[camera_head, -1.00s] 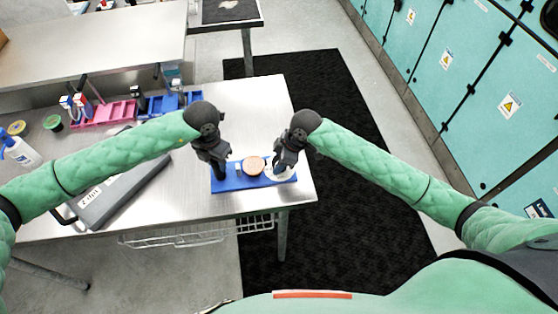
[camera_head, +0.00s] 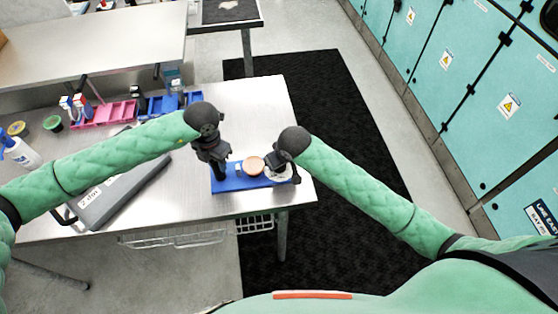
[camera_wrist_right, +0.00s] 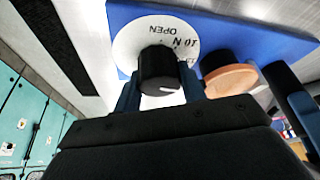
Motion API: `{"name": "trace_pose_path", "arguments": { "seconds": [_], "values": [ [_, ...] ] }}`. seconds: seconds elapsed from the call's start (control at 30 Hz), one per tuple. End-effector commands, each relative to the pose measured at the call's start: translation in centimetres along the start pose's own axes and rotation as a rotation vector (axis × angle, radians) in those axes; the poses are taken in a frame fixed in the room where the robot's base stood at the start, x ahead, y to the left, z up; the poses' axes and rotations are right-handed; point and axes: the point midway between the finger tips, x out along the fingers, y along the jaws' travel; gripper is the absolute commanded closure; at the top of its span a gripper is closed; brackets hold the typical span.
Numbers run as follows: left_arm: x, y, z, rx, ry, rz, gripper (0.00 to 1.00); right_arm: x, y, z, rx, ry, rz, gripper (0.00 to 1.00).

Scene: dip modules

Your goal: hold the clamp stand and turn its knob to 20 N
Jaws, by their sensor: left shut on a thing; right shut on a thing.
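The clamp stand is a blue base (camera_head: 240,184) near the table's front right corner. It carries a copper-coloured round pad (camera_head: 253,166) and a white dial. In the right wrist view the dial (camera_wrist_right: 128,45) reads "OPEN" and "10 N"; further lettering is partly hidden by the black knob (camera_wrist_right: 160,66). A white mark shows on the knob's near side. My right gripper (camera_wrist_right: 160,92) is shut on the knob, one finger on each side. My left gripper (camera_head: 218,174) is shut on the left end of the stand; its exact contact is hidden.
A grey case (camera_head: 120,190) lies to the left on the steel table (camera_head: 250,100). Pink (camera_head: 110,113) and blue racks stand behind it, with a white bottle (camera_head: 20,150) at far left. A wire basket (camera_head: 175,238) hangs below the front edge.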

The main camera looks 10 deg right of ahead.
Motion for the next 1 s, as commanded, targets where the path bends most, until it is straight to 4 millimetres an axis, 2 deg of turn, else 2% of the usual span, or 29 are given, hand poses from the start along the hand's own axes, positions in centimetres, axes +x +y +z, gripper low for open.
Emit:
{"name": "trace_pose_path", "arguments": {
  "seconds": [0.5, 1.0],
  "values": [
    [0.0, -0.09, 0.0, 0.001, 0.0, -0.001, 1.0, -0.05, -0.1, -0.09, 0.4, 0.002, 0.161, 0.82],
    [0.0, -0.1, -0.01, 0.002, 0.0, -0.001, 1.0, -0.04, 0.04, -0.02, 0.544, 0.0, 0.224, 0.82]
  ]
}}
